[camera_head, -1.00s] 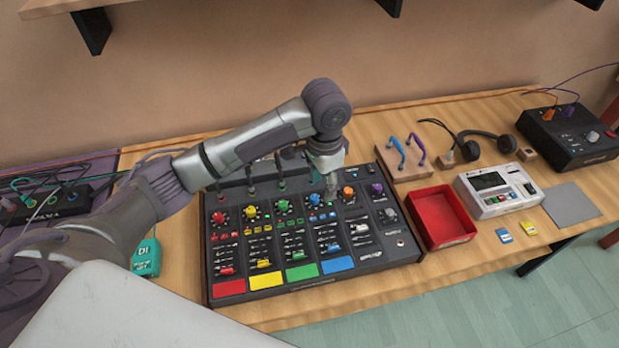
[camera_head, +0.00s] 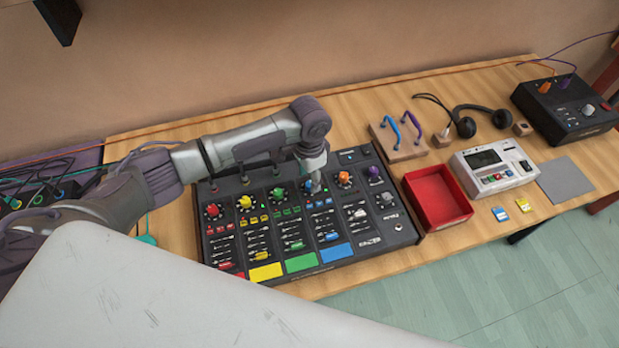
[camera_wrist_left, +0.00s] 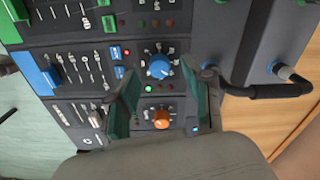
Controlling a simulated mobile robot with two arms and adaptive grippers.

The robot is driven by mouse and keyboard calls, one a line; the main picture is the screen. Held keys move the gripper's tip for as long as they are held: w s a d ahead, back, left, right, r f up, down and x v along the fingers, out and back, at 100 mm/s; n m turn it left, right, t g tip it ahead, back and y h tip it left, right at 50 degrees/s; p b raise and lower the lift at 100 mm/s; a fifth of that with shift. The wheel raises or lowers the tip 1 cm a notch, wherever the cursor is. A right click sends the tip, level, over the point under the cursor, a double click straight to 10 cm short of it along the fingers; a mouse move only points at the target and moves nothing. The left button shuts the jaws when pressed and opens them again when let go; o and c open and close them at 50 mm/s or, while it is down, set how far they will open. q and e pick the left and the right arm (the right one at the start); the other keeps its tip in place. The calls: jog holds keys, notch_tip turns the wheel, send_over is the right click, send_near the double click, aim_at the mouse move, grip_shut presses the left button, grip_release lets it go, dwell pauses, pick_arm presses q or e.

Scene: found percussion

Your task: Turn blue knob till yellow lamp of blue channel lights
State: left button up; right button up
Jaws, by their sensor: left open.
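The blue knob (camera_wrist_left: 158,68) is on the black mixer (camera_head: 384,240), in the blue channel. In the wrist view it lies between the two spread green-padded fingers of my left gripper (camera_wrist_left: 164,76), with a gap on each side. A green lamp (camera_wrist_left: 148,89) beside the knob is lit; the other lamps (camera_wrist_left: 166,88) in that row look dark. In the head view my left gripper (camera_head: 315,181) points down over the blue channel and hides most of the knob. My right gripper is not in view.
An orange knob (camera_wrist_left: 161,119) sits close to the blue one, near my fingers. Black cable plugs (camera_wrist_left: 280,70) stand along the mixer's back edge. A red tray (camera_head: 409,181) stands right of the mixer, with a white device (camera_head: 494,165) beyond it.

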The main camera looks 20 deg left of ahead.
pick_arm(q)
jog(key=shift+f, duration=1.1)
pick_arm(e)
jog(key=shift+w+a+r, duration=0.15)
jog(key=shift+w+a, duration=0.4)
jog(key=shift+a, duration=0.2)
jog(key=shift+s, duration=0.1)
pick_arm(q)
jog(key=shift+c, duration=1)
grip_shut()
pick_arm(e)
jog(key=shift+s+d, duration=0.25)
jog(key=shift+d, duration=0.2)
pick_arm(q)
jog(key=shift+d+r, duration=0.1)
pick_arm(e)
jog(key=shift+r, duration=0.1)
